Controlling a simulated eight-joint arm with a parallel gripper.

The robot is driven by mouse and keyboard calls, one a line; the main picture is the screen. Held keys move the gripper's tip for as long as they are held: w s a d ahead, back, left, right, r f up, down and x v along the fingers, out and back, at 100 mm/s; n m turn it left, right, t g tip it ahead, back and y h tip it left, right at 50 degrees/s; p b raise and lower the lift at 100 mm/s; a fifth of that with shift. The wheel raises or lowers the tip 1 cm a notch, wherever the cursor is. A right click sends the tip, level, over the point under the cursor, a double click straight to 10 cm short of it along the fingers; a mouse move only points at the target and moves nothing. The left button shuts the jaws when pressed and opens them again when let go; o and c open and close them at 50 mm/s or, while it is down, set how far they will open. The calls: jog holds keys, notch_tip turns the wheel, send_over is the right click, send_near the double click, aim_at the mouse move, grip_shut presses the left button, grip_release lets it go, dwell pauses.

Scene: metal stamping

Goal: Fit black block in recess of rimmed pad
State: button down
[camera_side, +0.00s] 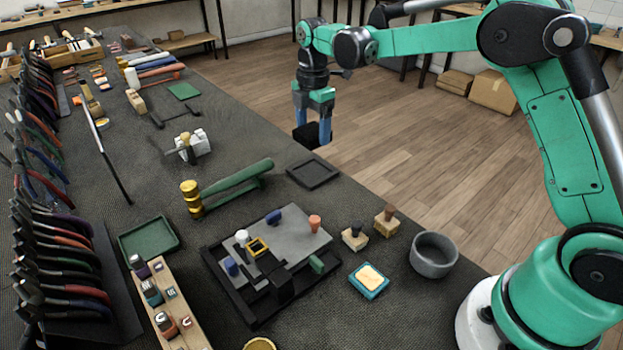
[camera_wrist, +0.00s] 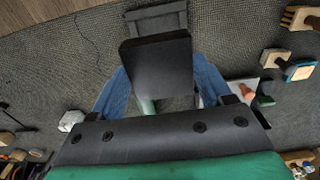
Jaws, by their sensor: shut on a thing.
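My gripper (camera_side: 312,130) is shut on the black block (camera_side: 305,136) and holds it in the air at the far right edge of the bench. In the wrist view the block (camera_wrist: 157,68) sits between the two blue fingers of my gripper (camera_wrist: 155,85) and hides what lies beneath it. The rimmed pad (camera_side: 313,173) is a dark, square, shallow tray with a raised rim, lying empty on the bench below and near the block. In the wrist view part of the pad (camera_wrist: 157,17) shows just beyond the block's top edge. Block and pad are apart.
The bench around the pad is mostly clear.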

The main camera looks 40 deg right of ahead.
dwell(0.3)
send_over(312, 172)
jog(key=shift+f, duration=2.9)
jog(key=shift+f, duration=1)
grip_release()
jog(key=shift+r, duration=2.85)
jog(key=shift+s+r, duration=0.1)
